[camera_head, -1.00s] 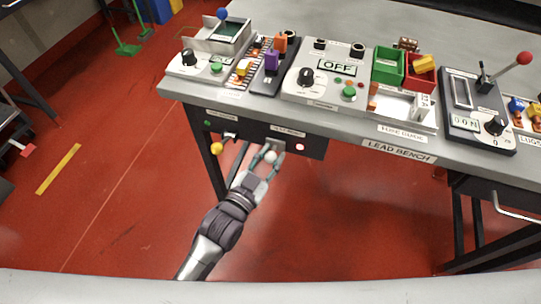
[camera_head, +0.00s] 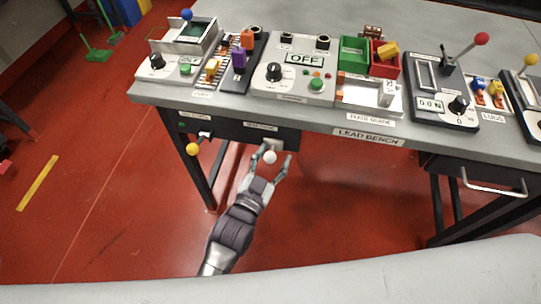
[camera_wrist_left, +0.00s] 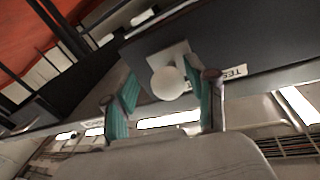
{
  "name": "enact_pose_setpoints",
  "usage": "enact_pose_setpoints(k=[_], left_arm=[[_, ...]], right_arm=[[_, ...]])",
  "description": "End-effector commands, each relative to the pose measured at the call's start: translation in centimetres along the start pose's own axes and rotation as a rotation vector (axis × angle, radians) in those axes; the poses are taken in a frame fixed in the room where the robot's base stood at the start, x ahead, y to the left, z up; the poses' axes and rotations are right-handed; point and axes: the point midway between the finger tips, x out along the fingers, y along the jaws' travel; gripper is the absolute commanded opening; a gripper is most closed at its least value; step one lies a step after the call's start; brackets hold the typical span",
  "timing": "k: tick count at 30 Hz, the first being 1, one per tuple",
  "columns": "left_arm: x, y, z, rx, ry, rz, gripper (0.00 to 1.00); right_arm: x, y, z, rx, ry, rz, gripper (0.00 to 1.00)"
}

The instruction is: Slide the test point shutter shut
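The test point shutter is a small light plate with a round white knob (camera_head: 269,157), on the dark panel (camera_head: 240,130) under the bench's front edge. In the left wrist view the knob (camera_wrist_left: 168,83) stands out from its square plate (camera_wrist_left: 168,55), beside a partly hidden label (camera_wrist_left: 233,72) reading "TES". My left gripper (camera_head: 276,155) is open, with its teal fingers on either side of the knob. In the wrist view the fingers (camera_wrist_left: 165,95) show gaps to the knob. No red lamp shows on the panel now. My right gripper is not in view.
The bench top (camera_head: 330,121) above carries a control box (camera_head: 292,85) reading "OFF" and several bins and devices. A drawer handle (camera_head: 493,188) is at right. Open floor lies below.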

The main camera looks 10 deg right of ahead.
Motion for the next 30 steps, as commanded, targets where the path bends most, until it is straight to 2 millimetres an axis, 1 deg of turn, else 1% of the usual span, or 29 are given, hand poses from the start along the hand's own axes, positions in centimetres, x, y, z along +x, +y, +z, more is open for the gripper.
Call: enact_pose_setpoints(k=[5, 7, 11, 14, 21, 24, 27, 30], left_arm=[[0.0, -0.1, 0.0, 0.001, 0.0, -0.002, 0.57], [-0.1, -0.2, 0.0, 0.001, 0.0, -0.002, 0.57], [-1.1, -0.1, 0.2, 0.001, -0.003, -0.002, 0.57], [-2.8, -0.1, 0.2, 0.001, -0.003, -0.001, 0.57], [-8.0, 0.0, 0.2, 0.001, -0.004, 0.0, 0.57], [-9.8, 0.0, 0.1, 0.001, -0.003, 0.0, 0.57], [-11.0, 0.0, 0.1, 0.001, -0.002, 0.0, 0.57], [-11.7, 0.0, 0.0, 0.001, 0.0, 0.0, 0.57]], right_arm=[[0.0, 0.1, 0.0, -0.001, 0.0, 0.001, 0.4], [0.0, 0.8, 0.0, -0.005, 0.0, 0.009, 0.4], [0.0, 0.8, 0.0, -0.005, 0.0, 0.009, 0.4], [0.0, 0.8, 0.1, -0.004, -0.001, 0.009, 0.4], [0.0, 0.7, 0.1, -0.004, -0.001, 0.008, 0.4], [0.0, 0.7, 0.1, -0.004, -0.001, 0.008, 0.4], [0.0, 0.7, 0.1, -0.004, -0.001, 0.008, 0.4], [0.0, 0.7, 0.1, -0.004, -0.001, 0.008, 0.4]])
